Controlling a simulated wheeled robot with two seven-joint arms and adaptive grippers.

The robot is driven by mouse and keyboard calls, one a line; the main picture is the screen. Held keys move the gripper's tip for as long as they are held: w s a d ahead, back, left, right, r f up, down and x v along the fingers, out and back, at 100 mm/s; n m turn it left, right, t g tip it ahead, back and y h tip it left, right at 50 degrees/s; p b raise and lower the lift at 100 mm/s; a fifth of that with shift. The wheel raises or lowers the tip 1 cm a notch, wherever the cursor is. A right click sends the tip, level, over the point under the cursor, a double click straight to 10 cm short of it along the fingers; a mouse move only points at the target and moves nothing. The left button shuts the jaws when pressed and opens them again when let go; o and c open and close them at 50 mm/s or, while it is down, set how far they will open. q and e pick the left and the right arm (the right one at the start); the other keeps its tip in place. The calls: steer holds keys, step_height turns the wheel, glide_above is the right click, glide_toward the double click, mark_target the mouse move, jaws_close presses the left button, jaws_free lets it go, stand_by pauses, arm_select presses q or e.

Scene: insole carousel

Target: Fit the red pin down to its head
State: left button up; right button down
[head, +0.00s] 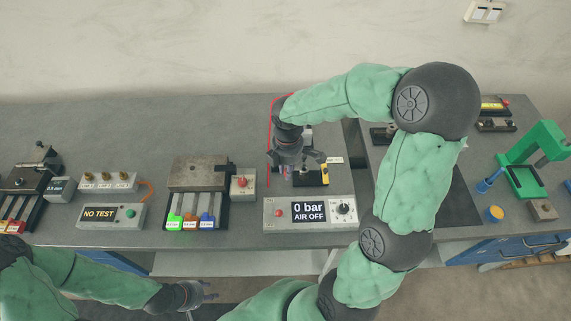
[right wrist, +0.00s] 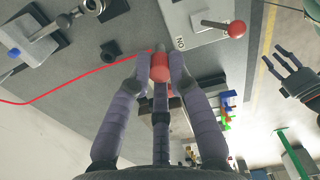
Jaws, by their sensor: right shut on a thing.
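My right gripper (head: 287,168) is above the bench, just behind the pressure panel. In the right wrist view its fingers (right wrist: 160,72) are closed around a red cylindrical piece (right wrist: 160,67), which looks like the head of the red pin. A thin red cord (right wrist: 75,87) runs from it to the left; the cord also shows in the head view (head: 270,125).
A panel (head: 310,216) reading "0 bar AIR OFF" stands in front of the right gripper. A black fixture with a yellow part (head: 320,177) is just right of it. A grey box with a red knob (head: 243,184) is to the left. Free bench lies behind these.

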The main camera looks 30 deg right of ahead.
stand_by(0.3)
steer(key=w+d+p, duration=0.4)
steer(key=d+p, duration=0.4)
steer(key=d, duration=0.2)
steer(key=shift+n, duration=0.3)
steer(key=shift+f, duration=0.1)
step_height(320, 180, down, 6)
steer(key=b, duration=0.3)
steer(key=shift+b, duration=0.35)
stand_by(1.9)
steer(key=shift+f+b, duration=1)
steer(key=shift+f, duration=0.85)
